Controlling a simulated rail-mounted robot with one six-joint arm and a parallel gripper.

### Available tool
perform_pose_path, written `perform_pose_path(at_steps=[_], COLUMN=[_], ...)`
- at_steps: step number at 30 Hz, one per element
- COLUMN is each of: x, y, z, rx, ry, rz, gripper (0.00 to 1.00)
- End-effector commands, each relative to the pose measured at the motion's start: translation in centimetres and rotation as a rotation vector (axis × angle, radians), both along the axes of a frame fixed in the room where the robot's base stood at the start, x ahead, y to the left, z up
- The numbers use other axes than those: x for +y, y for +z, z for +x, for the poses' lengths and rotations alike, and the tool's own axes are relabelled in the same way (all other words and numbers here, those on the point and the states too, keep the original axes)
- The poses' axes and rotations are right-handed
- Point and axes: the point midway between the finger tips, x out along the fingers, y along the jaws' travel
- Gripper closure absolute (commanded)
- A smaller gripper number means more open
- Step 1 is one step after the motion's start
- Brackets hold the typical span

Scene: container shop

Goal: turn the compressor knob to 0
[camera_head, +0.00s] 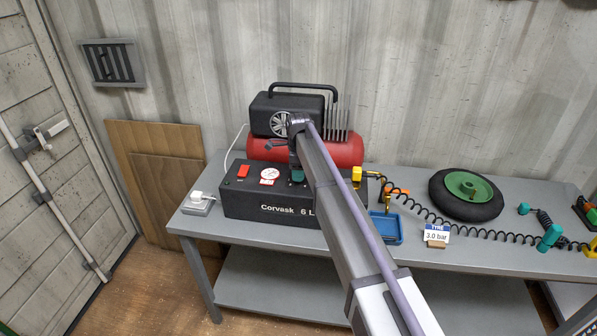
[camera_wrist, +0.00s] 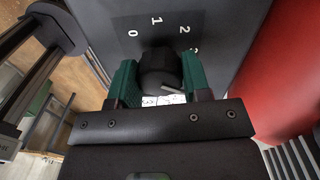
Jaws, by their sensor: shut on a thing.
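The compressor (camera_head: 262,200) stands on the grey bench, with a black front box, a red tank and a black motor on top. Its black round knob (camera_wrist: 158,66) shows in the wrist view, on a dark panel with the figures 0, 1, 2 and part of a 3 beside it. A short pale mark on the knob lies toward its lower right, away from the 0. My gripper (camera_wrist: 156,82) has its green fingers on both sides of the knob, shut on it. In the head view my gripper (camera_head: 297,172) is at the box and the knob is hidden behind my arm.
A red switch (camera_head: 243,171) and a round gauge (camera_head: 268,174) are left of my gripper on the box. A white socket block (camera_head: 199,203) is at the left.

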Motion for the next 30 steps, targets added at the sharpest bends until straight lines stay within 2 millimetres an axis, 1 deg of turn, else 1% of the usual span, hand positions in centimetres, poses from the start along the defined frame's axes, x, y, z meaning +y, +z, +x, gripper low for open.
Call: perform_pose_path(at_steps=[30], x=[-0.04], y=[0.00], z=[-0.19], rx=[0.001], ry=[0.958], rz=[-0.001], gripper=[0.80])
